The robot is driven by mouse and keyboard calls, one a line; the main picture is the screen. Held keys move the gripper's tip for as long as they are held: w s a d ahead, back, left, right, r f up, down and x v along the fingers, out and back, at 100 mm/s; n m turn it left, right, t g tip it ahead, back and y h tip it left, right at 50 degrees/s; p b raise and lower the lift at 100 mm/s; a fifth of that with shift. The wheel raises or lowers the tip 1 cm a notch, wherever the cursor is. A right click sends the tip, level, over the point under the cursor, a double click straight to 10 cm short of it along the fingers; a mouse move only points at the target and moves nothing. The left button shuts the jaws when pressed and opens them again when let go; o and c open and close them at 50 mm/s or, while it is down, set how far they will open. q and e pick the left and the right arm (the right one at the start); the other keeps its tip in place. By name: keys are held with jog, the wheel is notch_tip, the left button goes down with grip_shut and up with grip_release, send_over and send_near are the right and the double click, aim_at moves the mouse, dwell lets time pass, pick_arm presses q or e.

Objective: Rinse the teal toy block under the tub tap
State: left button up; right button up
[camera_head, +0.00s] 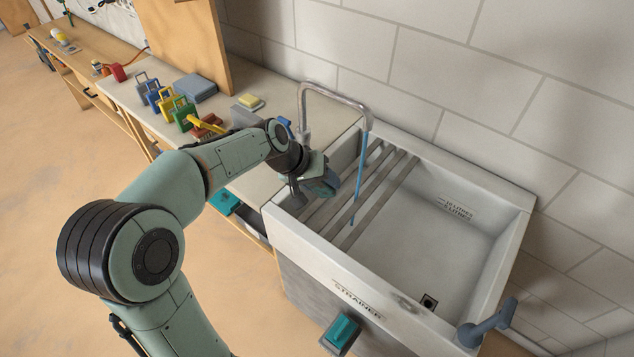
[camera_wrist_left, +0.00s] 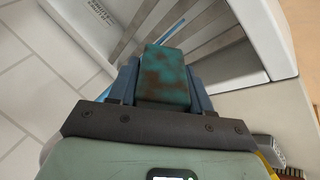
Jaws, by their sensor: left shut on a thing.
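My left gripper (camera_head: 325,184) is shut on the teal toy block, held over the left end of the tub. The block (camera_wrist_left: 165,75) shows in the left wrist view between the two fingers, with brown stains on its teal face. In the head view the gripper mostly hides it. The tub tap (camera_head: 335,95) is a bent metal spout, and a thin blue stream of water (camera_head: 361,165) falls from it into the tub (camera_head: 512,215). The gripper is just left of the stream; no water is seen striking the block. My right gripper is not in view.
Grey slats (camera_head: 368,205) cross the tub's left part; a drain (camera_head: 429,301) lies in its floor. Another teal block (camera_head: 342,329) sits on a front ledge, and a teal item (camera_head: 224,202) is below the counter. Coloured padlock-like things (camera_head: 184,113) stand on the counter. A blue-grey handle (camera_head: 488,325) is front right.

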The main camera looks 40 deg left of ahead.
pick_arm(q)
jog(key=w+d+f+p, duration=0.2)
jog(key=w+p, duration=0.3)
jog(key=w, duration=0.7)
jog(key=shift+w+f, duration=0.15)
jog(key=shift+f, duration=0.1)
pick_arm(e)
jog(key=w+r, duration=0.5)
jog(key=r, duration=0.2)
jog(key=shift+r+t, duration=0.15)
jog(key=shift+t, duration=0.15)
pick_arm(q)
jog(key=shift+d, duration=0.2)
jog(key=shift+d, duration=0.45)
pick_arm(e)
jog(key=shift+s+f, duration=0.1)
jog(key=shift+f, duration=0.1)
pick_arm(q)
jog(key=shift+a, duration=0.2)
jog(key=shift+a, duration=0.4)
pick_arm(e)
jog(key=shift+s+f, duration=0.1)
